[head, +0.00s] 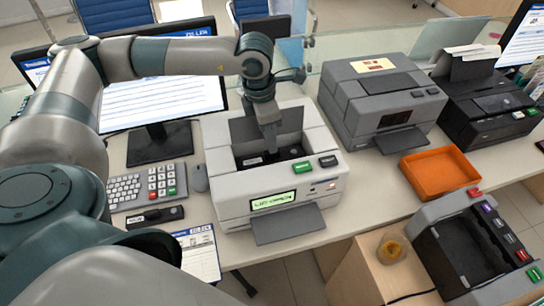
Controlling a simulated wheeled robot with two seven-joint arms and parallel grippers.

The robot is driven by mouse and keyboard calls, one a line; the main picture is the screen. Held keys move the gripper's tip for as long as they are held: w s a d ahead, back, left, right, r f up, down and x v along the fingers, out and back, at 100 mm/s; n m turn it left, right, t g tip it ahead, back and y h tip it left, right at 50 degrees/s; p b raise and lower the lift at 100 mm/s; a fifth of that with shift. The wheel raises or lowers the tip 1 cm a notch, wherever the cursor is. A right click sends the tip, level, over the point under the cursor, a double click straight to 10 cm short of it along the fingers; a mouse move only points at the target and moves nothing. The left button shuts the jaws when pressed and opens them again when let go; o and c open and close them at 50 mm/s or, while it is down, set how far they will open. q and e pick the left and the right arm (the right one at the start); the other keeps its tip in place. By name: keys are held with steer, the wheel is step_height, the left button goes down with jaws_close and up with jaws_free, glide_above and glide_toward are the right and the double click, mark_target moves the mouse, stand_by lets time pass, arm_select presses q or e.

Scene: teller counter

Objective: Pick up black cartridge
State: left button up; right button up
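The white printer (235,187) on the counter has its lid up, and its small screen reads as lid open. Its bay is dark, with a dark cartridge-like piece (252,161) bearing a light label inside. My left gripper (271,146) points down into this bay; its fingertips are partly lost against the dark interior, so I cannot tell whether it is open or holds anything. A separate black cartridge-like bar (154,217) with a white label lies on the counter below the keyboard, apart from the gripper. My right gripper is not in view.
A keyboard (125,190), keypad and mouse (199,178) lie left of the printer, with a monitor behind. A grey machine (380,100), black printer (487,105) and orange tray (438,170) stand to the right. A grey-and-black unit (465,250) is at lower right.

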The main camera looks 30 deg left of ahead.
mark_target(272, 157)
arm_select(q)
step_height(272, 157, down, 3)
steer(key=shift+w+r+p, duration=0.1)
steer(key=shift+p, duration=0.7)
steer(key=shift+d+f, duration=0.1)
steer(key=shift+f, duration=0.35)
jaws_close()
